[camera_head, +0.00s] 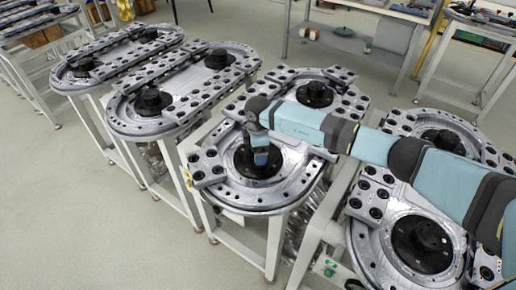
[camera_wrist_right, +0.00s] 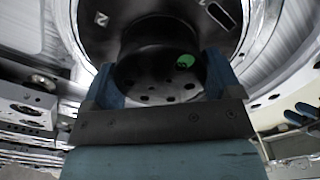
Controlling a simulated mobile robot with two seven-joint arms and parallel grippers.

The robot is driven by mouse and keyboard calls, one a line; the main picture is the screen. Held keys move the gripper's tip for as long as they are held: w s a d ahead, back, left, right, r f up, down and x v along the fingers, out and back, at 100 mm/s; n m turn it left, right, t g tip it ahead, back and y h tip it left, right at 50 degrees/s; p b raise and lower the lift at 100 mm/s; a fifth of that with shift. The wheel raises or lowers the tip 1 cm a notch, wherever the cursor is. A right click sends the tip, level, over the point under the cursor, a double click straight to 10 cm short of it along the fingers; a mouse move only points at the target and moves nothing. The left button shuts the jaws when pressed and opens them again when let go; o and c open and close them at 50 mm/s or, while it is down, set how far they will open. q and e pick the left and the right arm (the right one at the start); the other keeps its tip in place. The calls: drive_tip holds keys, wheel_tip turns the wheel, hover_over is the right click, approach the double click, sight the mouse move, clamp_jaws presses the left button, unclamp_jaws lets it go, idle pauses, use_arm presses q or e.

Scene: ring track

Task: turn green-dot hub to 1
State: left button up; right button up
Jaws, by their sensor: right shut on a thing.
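The green-dot hub (camera_wrist_right: 150,62) is a black round knob in the right wrist view. Its green dot (camera_wrist_right: 185,61) shows on the right part of its face, close to the right finger. My right gripper (camera_wrist_right: 163,78) has a blue finger on each side of the hub and is shut on it. In the head view the right gripper (camera_head: 261,158) points down at the black disc (camera_head: 246,168) of the middle ring track and hides most of the hub. A white mark (camera_wrist_right: 101,19) and a white outlined slot (camera_wrist_right: 222,15) show on the dark plate around the hub. My left gripper is not in view.
The middle ring track (camera_head: 250,199) is a grey metal oval on a white stand. Similar tracks with black hubs stand to the left (camera_head: 180,123) and right (camera_head: 364,250). My right arm crosses over the right-hand track. Open floor lies at the lower left.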

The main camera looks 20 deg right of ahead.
drive_tip(key=shift+w+r, duration=0.1)
drive_tip(key=shift+r, duration=0.05)
drive_tip(key=o, duration=0.8)
drive_tip(key=shift+c, duration=0.2)
wheel_tip(320, 180, up, 14)
drive_tip(key=b, duration=0.1)
drive_tip(key=shift+f, duration=0.2)
